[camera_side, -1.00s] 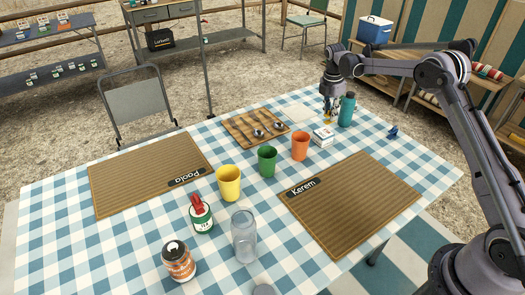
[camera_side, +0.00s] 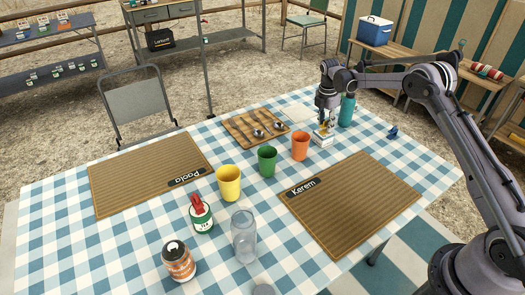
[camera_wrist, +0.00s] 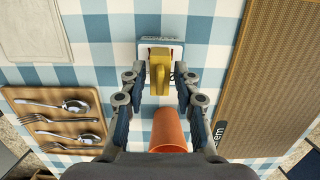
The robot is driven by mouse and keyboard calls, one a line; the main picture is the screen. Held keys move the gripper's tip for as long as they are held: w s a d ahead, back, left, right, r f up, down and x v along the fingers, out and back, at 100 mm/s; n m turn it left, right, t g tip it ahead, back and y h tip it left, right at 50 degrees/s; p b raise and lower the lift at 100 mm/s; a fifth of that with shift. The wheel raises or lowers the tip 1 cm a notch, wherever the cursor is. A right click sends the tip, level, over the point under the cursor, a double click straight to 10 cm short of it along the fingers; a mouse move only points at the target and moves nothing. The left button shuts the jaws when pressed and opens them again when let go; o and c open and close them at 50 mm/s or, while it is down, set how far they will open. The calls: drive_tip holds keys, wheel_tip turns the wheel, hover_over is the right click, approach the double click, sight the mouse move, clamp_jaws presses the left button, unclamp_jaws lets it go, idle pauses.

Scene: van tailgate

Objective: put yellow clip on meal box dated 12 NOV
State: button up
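The yellow clip (camera_wrist: 160,74) shows in the wrist view between my fingers, over one edge of a small white-and-blue box (camera_wrist: 176,47), with a red part near its far end. In the side view the box (camera_side: 323,139) lies flat on the checked cloth beside the orange cup, and my gripper (camera_side: 325,125) points down just above it. My gripper (camera_wrist: 160,72) has its fingertips either side of the clip, with a narrow gap seeming to show. Whether the clip grips the box is unclear. The date on the box is unreadable.
The orange cup (camera_side: 300,147) stands close to the box, and the teal bottle (camera_side: 347,110) stands to its right. A wooden board with spoons (camera_side: 240,131) lies to the left. Kerem's brown mat (camera_side: 355,205) is in front and bare.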

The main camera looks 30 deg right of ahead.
sight(323, 126)
drive_tip(key=shift+r, duration=0.1)
drive_tip(key=s+a+r+m+t, duration=0.1)
drive_tip(key=s+a+r+m, duration=0.2)
drive_tip(key=r, duration=0.7)
drive_tip(key=s+a+r+m+t, duration=0.15)
drive_tip(key=a+r, duration=0.25)
drive_tip(key=r, duration=0.7)
drive_tip(key=s+a+r+m+t, duration=0.15)
drive_tip(key=s+a+m, duration=0.25)
drive_tip(key=s, duration=0.5)
drive_tip(key=s+a+r+m+t, duration=0.15)
drive_tip(key=s+a+m, duration=0.3)
drive_tip(key=s, duration=0.45)
drive_tip(key=s+a+f+m+t, duration=0.1)
drive_tip(key=s+f+m, duration=0.1)
drive_tip(key=s, duration=0.2)
drive_tip(key=s+a+f+m+y, duration=0.1)
drive_tip(key=s+a+f+m, duration=0.1)
drive_tip(key=s, duration=0.3)
drive_tip(key=shift+s+a+f+m+t, duration=0.15)
drive_tip(key=shift+a+f+m+t, duration=0.15)
drive_tip(key=shift+m, duration=0.2)
